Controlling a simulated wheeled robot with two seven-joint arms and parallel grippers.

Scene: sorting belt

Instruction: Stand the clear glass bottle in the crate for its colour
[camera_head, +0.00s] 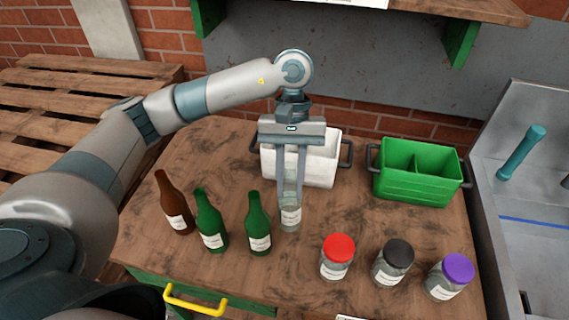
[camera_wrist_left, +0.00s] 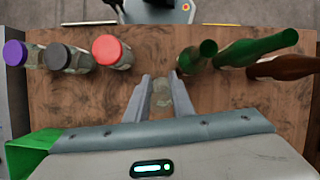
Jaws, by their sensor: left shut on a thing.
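The clear glass bottle (camera_head: 290,216) stands upright at the middle of the table, with a white label low on its body. My left gripper (camera_head: 291,180) points down from above and is shut on the bottle's upper part. The bottle also shows between the fingers in the left wrist view (camera_wrist_left: 161,100). A white crate (camera_head: 325,160) stands just behind the gripper, partly hidden by it. A green crate (camera_head: 420,190) with two compartments stands to the right; both look empty. My right gripper is not in view.
A brown bottle (camera_head: 173,203) and two green bottles (camera_head: 210,222) (camera_head: 258,225) stand left of the clear one. Jars with red (camera_head: 338,248), black (camera_head: 398,251) and purple (camera_head: 460,267) lids stand at front right. A sink (camera_head: 530,180) adjoins on the right.

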